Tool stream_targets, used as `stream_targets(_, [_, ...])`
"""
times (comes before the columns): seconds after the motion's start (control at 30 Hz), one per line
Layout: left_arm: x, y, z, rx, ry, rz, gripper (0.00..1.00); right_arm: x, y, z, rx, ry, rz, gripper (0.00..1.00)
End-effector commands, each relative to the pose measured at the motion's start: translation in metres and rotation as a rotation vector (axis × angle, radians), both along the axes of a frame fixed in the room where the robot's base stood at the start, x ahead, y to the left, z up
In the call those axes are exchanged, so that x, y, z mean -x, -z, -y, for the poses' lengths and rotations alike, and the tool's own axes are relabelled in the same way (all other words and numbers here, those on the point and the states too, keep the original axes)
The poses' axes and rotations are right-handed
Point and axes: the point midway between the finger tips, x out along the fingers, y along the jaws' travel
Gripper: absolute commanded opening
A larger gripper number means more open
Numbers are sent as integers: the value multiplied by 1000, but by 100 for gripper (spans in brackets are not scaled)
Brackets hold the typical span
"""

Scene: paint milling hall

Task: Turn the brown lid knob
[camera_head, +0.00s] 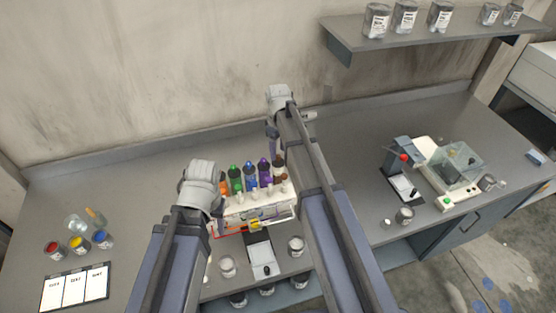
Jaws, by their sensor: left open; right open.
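A row of bottles with coloured tops stands behind a white rack-like unit (256,203) in the middle of the bench: orange (224,184), green (235,178), blue (250,176), purple (264,171) and, at the right end, brown (280,167). The brown one is close to my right arm and partly crowded by it. My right gripper (274,138) is open and points down just behind and above the brown top, apart from it as far as I can tell. My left gripper (203,190) is open at the left end of the row; its fingers are mostly hidden by its wrist.
Red (52,248), yellow (77,244) and blue (102,238) paint pots and a white card (75,287) lie at left. A balance with a clear cover (457,163) stands at right. A shelf (420,35) with tins hangs above. The bench behind the bottles is clear.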

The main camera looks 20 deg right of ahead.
Motion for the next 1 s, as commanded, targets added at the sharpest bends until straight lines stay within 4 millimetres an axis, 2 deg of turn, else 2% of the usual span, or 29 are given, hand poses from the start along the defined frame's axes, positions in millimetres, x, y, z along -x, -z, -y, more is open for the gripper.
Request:
stream_targets(0.03, [0,13,0,0,-1,0,50,0,13,0,0,0,0,58])
stream_targets(0.17, [0,23,0,0,-2,1,50,0,23,0,0,0,0,58])
stream_targets(0.53, [0,25,0,0,-3,1,50,0,25,0,0,0,0,57])
stream_targets(1.0, [0,25,0,0,-3,1,50,0,25,0,0,0,0,4])
